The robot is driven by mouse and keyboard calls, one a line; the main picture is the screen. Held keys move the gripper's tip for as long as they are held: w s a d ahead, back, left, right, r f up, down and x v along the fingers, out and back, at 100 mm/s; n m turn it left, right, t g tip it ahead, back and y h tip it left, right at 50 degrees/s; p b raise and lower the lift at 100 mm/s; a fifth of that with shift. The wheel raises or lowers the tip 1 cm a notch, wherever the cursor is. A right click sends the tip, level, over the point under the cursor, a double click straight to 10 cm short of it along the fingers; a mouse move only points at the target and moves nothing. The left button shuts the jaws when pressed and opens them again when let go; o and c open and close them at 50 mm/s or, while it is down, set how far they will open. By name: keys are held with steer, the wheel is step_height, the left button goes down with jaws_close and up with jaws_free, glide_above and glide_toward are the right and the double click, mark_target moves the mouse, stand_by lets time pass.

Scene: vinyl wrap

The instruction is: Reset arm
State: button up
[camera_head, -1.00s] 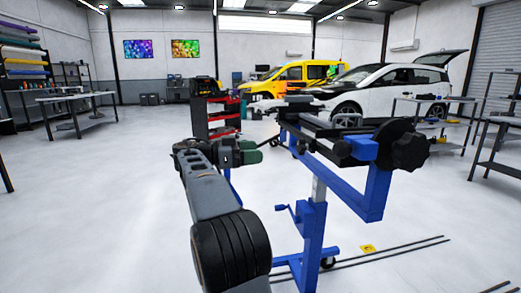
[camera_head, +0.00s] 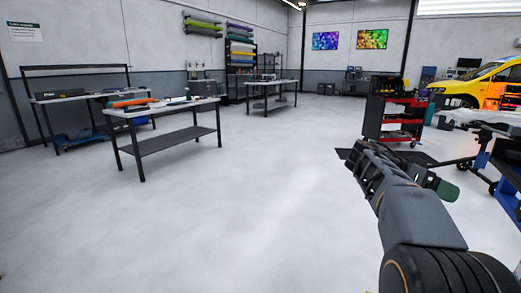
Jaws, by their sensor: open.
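My arm rises from the bottom right corner, with a large black ribbed joint and a grey link that folds back at a dark elbow. My gripper (camera_head: 446,189) is at the arm's far end, beside a small green part. It is open and small in view; its fingers are hard to make out. I see nothing held in it.
A red and black tool cart (camera_head: 393,118) stands beyond my arm. A blue-framed stand (camera_head: 506,172) is at the right edge, close to my arm. A workbench (camera_head: 160,108) with tools stands at left, another (camera_head: 273,82) farther back. The floor (camera_head: 260,200) between is clear.

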steer(key=s+a+r+n+t+y+p, duration=0.2)
steer(key=a+n+p, duration=0.4)
steer(key=a+p, duration=0.3)
steer(key=s+a+r+n+t+y+p, duration=0.3)
steer(key=a+n+y+p, duration=0.3)
steer(key=a+p, duration=0.3)
steer(key=s+a+r+n+t+y+p, duration=0.3)
steer(key=s+a+n+t+y+p, duration=0.1)
steer(key=a+p, duration=0.5)
steer(key=shift+s+a+r+n+y+p, duration=0.2)
steer(key=shift+s+a+n+y+p, duration=0.25)
steer(key=shift+n, duration=0.55)
